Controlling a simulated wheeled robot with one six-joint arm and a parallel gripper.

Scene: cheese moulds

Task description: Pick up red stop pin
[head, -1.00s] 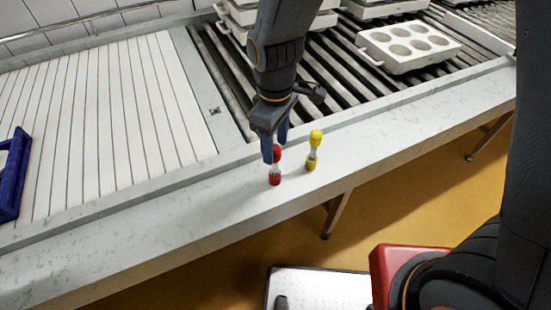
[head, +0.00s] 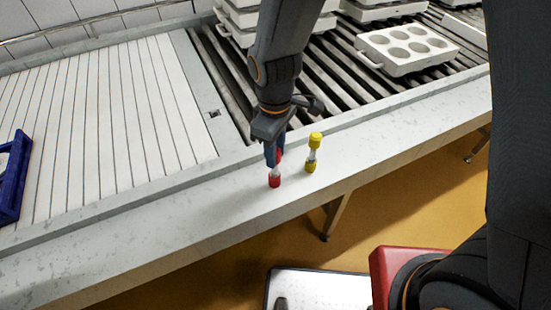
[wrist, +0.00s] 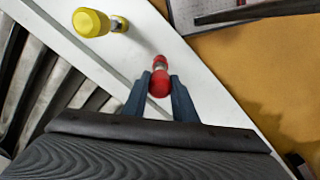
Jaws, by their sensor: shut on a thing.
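The red stop pin (head: 274,181) stands upright on the pale ledge, with red ends and a light middle. My gripper (head: 272,158) comes down from above, and its blue fingers are shut around the pin's upper part. The fingers hide part of the pin's top in the head view. In the wrist view the red pin (wrist: 159,84) sits between the two fingertips of my gripper (wrist: 158,88). I cannot tell whether its base is clear of the ledge.
A yellow pin (head: 313,153) stands close by on the right; it also shows in the wrist view (wrist: 92,22). White moulds (head: 405,48) rest on the roller conveyor behind. A blue frame (head: 12,180) lies at the far left. The ledge (head: 150,237) is clear to the left.

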